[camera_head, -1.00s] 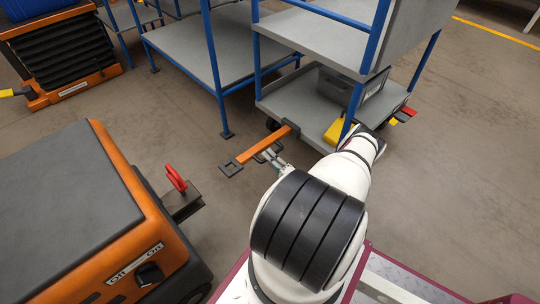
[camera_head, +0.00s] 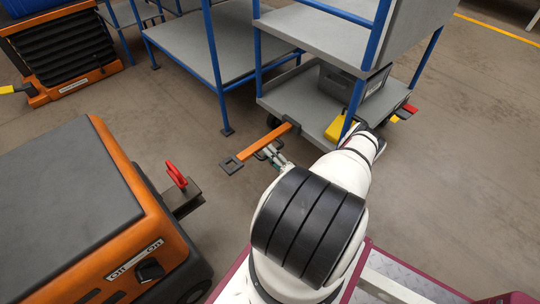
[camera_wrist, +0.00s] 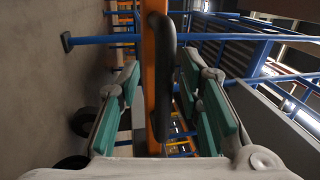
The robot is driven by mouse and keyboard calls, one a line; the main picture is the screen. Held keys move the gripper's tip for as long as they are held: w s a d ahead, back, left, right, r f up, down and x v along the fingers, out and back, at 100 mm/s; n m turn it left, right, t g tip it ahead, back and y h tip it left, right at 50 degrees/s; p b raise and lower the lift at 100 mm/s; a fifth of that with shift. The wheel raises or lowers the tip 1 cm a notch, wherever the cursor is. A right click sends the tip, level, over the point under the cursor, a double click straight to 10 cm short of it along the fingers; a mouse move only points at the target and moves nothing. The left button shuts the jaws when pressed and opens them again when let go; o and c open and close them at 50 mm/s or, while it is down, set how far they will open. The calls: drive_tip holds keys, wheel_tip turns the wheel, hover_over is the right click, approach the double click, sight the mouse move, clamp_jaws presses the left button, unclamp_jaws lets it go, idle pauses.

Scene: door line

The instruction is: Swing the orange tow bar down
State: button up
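The orange tow bar (camera_head: 264,143) sticks out from the front of the grey cart with blue posts, with a black eye (camera_head: 231,164) at its free end. It appears roughly level, above the floor. My gripper (camera_head: 270,152) is at the bar, between the eye and the cart. In the wrist view, the orange bar (camera_wrist: 156,125) passes between my two teal-padded fingers, with a black handle-like loop (camera_wrist: 165,70) alongside it. The fingers are apart, with gaps visible beside the bar. Contact cannot be made out.
The cart's grey deck (camera_head: 295,105) carries a grey bin (camera_head: 350,84) and a yellow item (camera_head: 338,127). An orange and black tug (camera_head: 75,215), with a red-handled hitch (camera_head: 177,178), stands at left. Grey floor (camera_head: 180,115) is clear between them.

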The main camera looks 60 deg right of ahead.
drive_tip(key=v, duration=0.7)
drive_tip(key=shift+s, duration=0.25)
drive_tip(key=shift+a+f, duration=0.1)
